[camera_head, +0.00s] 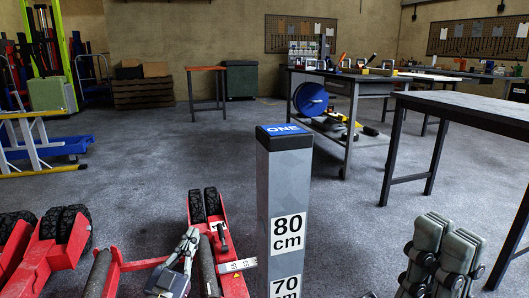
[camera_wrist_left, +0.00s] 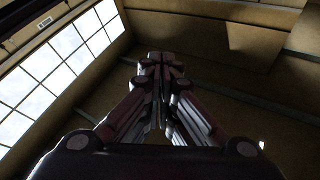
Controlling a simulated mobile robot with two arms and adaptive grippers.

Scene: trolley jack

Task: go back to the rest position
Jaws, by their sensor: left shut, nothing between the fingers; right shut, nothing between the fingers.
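My left gripper (camera_head: 190,238) is low in the head view, in front of a red trolley jack (camera_head: 226,252) in the picture. I cannot tell whether it touches the jack. In the left wrist view the fingers of the same gripper (camera_wrist_left: 164,62) come together at the tips with nothing between them. That view faces windows and a brown wall or ceiling. My right gripper (camera_head: 447,232) is at the lower right of the head view, fingers pointing up, shut and empty.
A grey post (camera_head: 283,190) with height marks stands between my grippers in the picture. Another red wheeled frame (camera_head: 40,262) is at the lower left. A dark table (camera_head: 480,108) is at the right, a workbench (camera_head: 345,82) further back.

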